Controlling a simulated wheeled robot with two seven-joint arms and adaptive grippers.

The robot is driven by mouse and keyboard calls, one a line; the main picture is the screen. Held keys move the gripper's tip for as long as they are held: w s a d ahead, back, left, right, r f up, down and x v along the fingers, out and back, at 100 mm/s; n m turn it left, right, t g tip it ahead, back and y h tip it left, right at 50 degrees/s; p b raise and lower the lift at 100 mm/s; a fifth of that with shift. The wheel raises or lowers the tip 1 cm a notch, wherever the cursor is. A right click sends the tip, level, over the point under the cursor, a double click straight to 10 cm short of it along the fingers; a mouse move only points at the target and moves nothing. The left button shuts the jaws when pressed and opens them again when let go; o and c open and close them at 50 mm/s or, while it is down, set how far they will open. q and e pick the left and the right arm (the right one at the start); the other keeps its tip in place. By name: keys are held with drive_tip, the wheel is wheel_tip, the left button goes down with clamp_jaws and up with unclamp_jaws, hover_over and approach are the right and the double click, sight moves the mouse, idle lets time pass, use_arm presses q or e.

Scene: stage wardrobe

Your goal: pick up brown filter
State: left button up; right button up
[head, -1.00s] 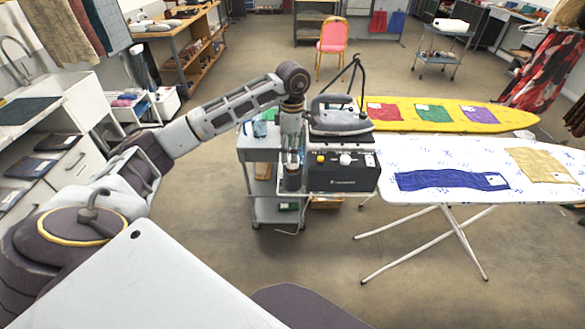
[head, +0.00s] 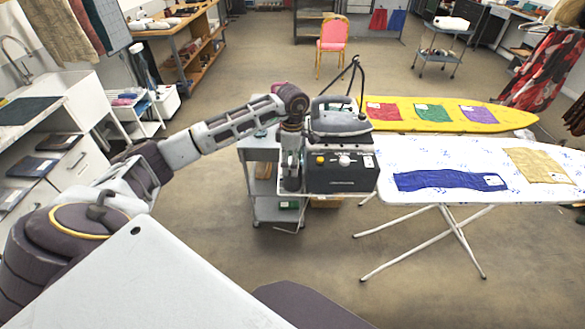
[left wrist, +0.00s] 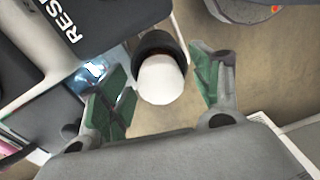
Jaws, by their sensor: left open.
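My left gripper (head: 290,183) is over the small grey trolley, at the left side of the dark steam station (head: 341,180). In the left wrist view its green-padded jaws (left wrist: 160,62) are open. A cylinder with a black collar and a rounded white end (left wrist: 161,82) shows between them, with no clear contact. I cannot tell whether this is the filter; no plainly brown cartridge can be made out. In the head view the arm and gripper hide this spot. My right gripper is not in view.
The grey trolley (head: 259,154) bears an iron (head: 338,124) on the station. A white ironing board (head: 440,150) with blue and tan cloths stands to the right, a yellow board (head: 510,116) behind it. The floor in front (head: 330,245) is clear.

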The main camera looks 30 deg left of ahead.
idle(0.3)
use_arm(q)
drive_tip(key=c, duration=1.2)
drive_tip(key=shift+o, duration=0.2)
drive_tip(key=shift+r, duration=0.1)
drive_tip(key=shift+r, duration=0.75)
wheel_tip(320, 180, up, 6)
drive_tip(key=shift+r+b, duration=0.1)
drive_tip(key=shift+b, duration=0.65)
drive_tip(key=shift+r, duration=1.05)
